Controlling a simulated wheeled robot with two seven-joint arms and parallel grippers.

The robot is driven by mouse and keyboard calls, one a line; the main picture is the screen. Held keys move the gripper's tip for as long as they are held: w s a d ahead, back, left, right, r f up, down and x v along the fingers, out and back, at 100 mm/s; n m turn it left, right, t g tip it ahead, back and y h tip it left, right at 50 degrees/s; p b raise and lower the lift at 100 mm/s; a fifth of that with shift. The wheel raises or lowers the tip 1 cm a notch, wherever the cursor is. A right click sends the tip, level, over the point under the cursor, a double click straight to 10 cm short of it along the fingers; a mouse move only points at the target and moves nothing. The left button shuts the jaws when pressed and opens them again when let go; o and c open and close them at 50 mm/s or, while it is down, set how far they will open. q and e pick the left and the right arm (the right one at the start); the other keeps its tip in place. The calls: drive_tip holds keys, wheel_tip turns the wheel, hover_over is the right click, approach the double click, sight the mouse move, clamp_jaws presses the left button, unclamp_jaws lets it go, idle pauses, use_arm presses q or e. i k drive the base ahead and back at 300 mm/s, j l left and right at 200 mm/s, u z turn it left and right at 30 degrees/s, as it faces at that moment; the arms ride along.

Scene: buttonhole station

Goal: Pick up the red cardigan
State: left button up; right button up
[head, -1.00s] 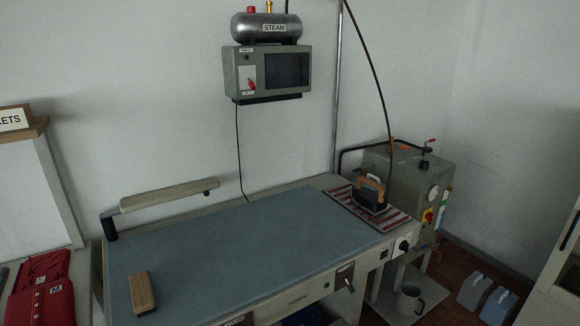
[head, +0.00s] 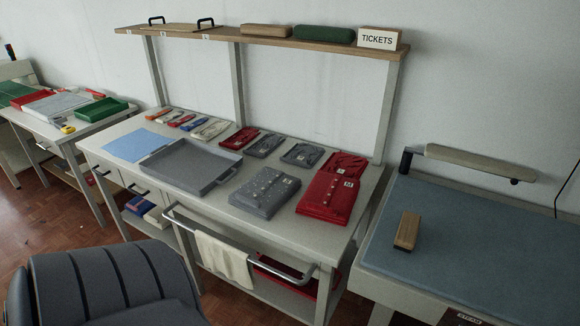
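Red folded knitwear lies on the long work table (head: 285,235). The nearest is a red folded cardigan (head: 325,203) near the table's right end, with a white size tag, apparently M, and a row of buttons. It looks like a stack, but I cannot tell how many pieces. More red knitwear (head: 345,162) lies directly behind it. A smaller red folded piece (head: 240,138) lies further left at the back. Neither of my grippers is in view.
Grey folded cardigans (head: 265,192) sit left of the red one. A grey tray (head: 189,166) and blue sheet (head: 135,145) are further left. A shelf (head: 265,37) on posts stands behind. A pressing table (head: 480,240) is at right. A dark ribbed shape (head: 110,283) fills the lower left.

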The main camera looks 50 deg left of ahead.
sight(329, 198)
drive_tip(key=u, duration=1.2)
